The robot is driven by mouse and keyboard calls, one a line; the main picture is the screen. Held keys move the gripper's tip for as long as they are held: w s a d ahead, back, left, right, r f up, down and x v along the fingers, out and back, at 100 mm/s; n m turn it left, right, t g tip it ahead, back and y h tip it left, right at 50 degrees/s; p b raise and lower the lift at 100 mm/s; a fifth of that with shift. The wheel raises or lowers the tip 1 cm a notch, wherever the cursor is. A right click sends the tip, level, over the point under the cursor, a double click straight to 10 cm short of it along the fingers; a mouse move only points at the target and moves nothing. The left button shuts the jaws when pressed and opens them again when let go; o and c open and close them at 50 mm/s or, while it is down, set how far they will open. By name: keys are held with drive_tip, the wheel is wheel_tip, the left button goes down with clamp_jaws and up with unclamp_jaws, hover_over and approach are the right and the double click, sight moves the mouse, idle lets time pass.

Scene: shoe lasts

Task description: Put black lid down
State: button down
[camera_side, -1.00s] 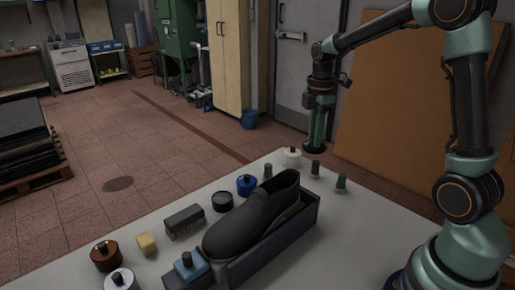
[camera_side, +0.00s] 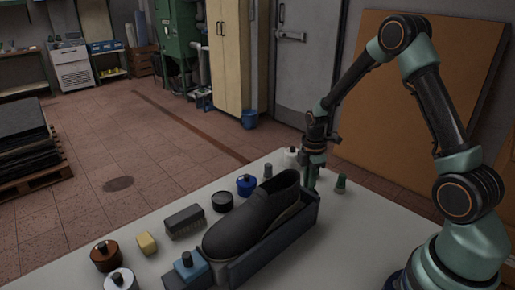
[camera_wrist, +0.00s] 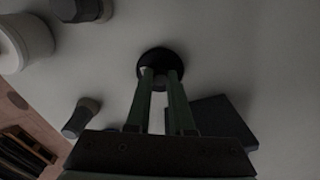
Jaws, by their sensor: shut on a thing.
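The black lid (camera_wrist: 158,54) is a dark round disc with a raised middle, seen in the wrist view at the tips of my gripper (camera_wrist: 160,74). The two green fingers are shut on its middle. In the side view my gripper (camera_side: 312,176) points down at the table's far right part, just behind the dark tray that bears the shoe. The lid cannot be made out there. I cannot tell whether the lid touches the table.
A black shoe (camera_side: 250,220) lies in the dark tray (camera_side: 285,238). A green-topped piece (camera_side: 341,184) stands right of my gripper.

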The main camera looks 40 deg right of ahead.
drive_tip(key=shift+f, duration=0.15)
drive_tip(key=c, duration=0.8)
unclamp_jaws()
drive_tip(key=shift+f, duration=0.1)
wheel_tip(320, 180, up, 12)
drive_tip(key=shift+s+a+r+m+t, duration=0.95)
drive_tip(key=shift+s+a+r+m, duration=1)
drive_tip(key=shift+a+m, duration=0.25)
drive_tip(key=shift+s+a+r+m+t, duration=0.9)
drive_tip(key=shift+s+a+r+m, duration=0.8)
drive_tip(key=shift+a+r+m, duration=0.55)
drive_tip(key=shift+s+a+r+m+t, duration=0.95)
drive_tip(key=shift+s+a+r+m, duration=1)
drive_tip(key=shift+m, duration=0.4)
drive_tip(key=shift+w+a+f, duration=0.1)
drive_tip(key=shift+f, duration=0.05)
